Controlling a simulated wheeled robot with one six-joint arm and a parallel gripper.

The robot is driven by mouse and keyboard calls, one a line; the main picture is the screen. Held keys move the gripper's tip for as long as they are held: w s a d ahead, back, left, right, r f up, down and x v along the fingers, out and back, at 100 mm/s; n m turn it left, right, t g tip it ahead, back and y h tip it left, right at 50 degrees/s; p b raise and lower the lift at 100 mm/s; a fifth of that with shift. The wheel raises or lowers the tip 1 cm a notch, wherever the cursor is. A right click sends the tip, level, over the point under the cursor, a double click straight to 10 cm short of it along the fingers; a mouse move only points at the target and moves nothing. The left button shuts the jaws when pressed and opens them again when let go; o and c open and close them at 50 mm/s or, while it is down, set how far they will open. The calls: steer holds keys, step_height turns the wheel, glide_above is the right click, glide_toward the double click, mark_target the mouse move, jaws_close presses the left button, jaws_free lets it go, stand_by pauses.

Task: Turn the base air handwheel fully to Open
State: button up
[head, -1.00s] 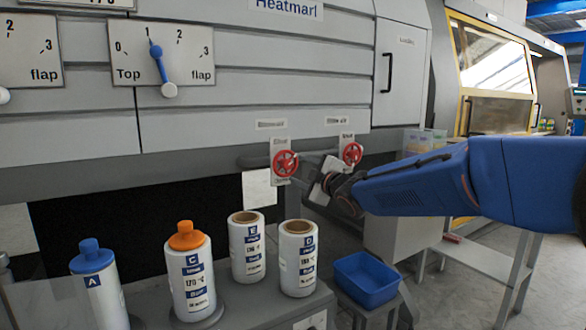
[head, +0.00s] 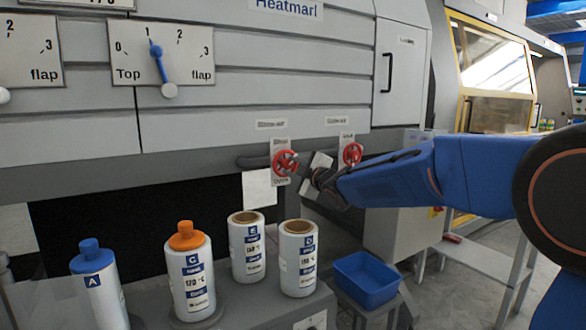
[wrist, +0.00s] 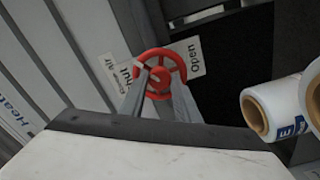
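Two red handwheels are on the machine's lower front. The left handwheel (head: 284,162) has a blurred name label (head: 271,124) above it that I cannot read surely. My gripper (head: 300,163) is at this wheel, its tips at or just in front of the rim. In the wrist view the red wheel (wrist: 160,68) lies ahead, between and beyond my two grey fingers (wrist: 160,88), which are spread apart. Contact is not clear. A plate behind the wheel reads Shut on the left and Open (wrist: 194,59) on the right. A pale mark shows on the rim near Shut.
The right handwheel (head: 352,154) is close beside my wrist. Below stand several labelled bottles and rolls, such as roll D (head: 298,262) and the orange-capped bottle C (head: 190,275). A blue bin (head: 366,280) sits on a stand at right. A dark opening lies under the machine front.

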steer(key=shift+m, duration=0.3)
steer(key=m, duration=0.6)
steer(key=shift+f, duration=0.1)
steer(key=m, duration=0.7)
steer(key=shift+m, duration=0.3)
steer(key=m, duration=0.5)
steer(key=shift+s+a, duration=0.1)
steer(key=m, duration=0.5)
steer(key=shift+m, duration=0.4)
steer(key=o, duration=1.1)
steer(key=shift+c, duration=0.2)
